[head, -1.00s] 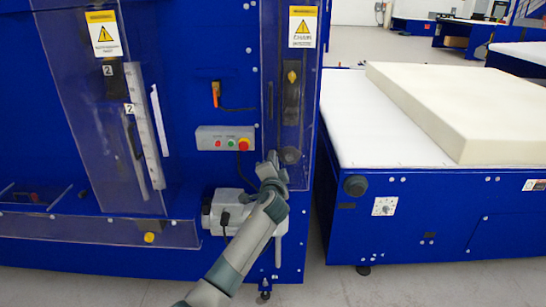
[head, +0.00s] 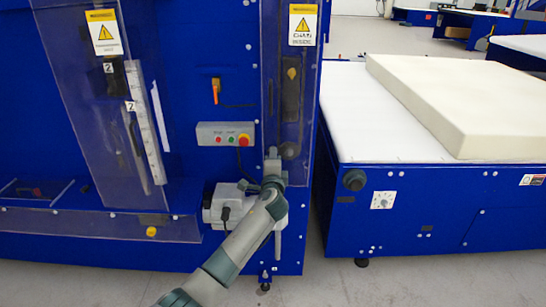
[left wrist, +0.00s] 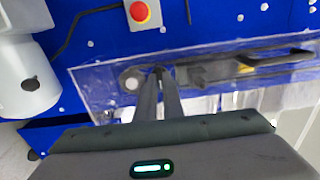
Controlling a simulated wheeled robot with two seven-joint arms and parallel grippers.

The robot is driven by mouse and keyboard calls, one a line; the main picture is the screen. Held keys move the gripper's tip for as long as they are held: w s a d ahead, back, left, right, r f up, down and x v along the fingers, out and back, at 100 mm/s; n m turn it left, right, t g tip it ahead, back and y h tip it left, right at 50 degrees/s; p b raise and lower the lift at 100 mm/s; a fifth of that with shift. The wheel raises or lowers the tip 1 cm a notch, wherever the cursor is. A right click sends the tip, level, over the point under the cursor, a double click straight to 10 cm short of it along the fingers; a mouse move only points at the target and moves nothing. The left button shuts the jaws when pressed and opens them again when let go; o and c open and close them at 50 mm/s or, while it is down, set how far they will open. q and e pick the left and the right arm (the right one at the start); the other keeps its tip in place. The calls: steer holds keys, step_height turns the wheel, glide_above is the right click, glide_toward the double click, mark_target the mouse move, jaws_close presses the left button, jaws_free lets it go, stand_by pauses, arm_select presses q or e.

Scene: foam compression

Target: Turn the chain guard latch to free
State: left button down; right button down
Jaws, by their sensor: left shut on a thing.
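The chain guard is a clear panel (head: 308,110) with a yellow warning label on the blue machine's right column. A dark round knob (head: 290,150) sits low on it. My left gripper (head: 272,157) is at the guard's lower end, just left of the knob. In the left wrist view, its two dark fingers (left wrist: 163,75) are close together at the panel's edge, shut on a small part, apparently the latch. The fingers hide most of that part, so its angle cannot be told. A pale round fitting (left wrist: 131,80) is beside the fingertips. My right gripper is out of view.
A grey control box (head: 225,134) with a red button (head: 243,140) is left of the guard. A pale motor housing (head: 228,203) is below it. A white-topped table (head: 365,130) with a foam block (head: 465,105) stands to the right, across a narrow gap.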

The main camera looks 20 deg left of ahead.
arm_select(q)
steer(key=c, duration=1.9)
jaws_free()
steer(key=shift+d, duration=0.1)
steer(key=shift+s, duration=0.1)
steer(key=b+v, duration=0.3)
steer(key=v, duration=1.4)
steer(key=shift+s, duration=0.1)
